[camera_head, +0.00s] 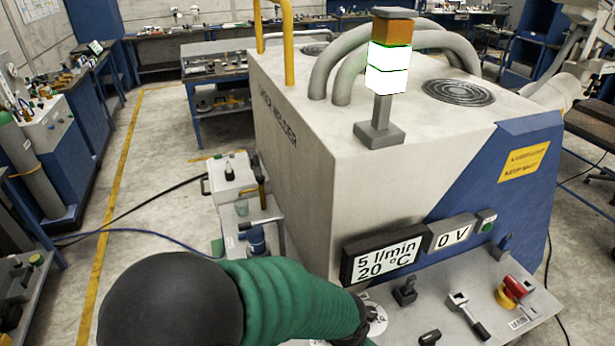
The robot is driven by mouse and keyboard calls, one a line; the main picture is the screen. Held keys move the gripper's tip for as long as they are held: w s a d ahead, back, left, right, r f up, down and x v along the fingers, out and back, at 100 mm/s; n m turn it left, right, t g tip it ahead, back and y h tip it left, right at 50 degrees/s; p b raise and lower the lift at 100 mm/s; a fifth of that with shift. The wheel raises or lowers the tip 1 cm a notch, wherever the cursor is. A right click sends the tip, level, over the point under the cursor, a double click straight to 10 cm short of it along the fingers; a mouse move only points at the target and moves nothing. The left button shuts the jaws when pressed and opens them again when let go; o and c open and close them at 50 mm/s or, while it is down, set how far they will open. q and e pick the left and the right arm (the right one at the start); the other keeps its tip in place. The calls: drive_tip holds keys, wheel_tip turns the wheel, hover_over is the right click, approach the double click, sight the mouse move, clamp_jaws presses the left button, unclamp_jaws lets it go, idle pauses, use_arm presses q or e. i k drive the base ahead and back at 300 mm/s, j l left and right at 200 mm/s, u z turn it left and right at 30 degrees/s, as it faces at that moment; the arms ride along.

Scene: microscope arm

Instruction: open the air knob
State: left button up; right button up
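The machine's front control panel (452,296) is at the lower right. A round white dial plate with dark markings (378,318) sits at its left end, partly hidden by my arm. Whether this is the air knob I cannot tell, as no air label is readable. Other controls are a black knob (405,291), a grey lever (468,314) and a red-and-yellow switch (513,290). My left arm, with a green sleeve, comes in from the lower left. Its dark end, at my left gripper (358,327), is by the dial; the fingers are not clear. My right gripper is not in view.
A display (383,262) reads 5 l/min and 20 °C; a smaller one (451,235) reads 0 V. The large welder cabinet (300,130) carries a lit signal tower (389,70). A small side bench (248,230) with a cup stands left of the cabinet. Open floor lies farther left.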

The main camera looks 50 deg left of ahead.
sight(260, 179)
drive_tip(key=u, duration=1.85)
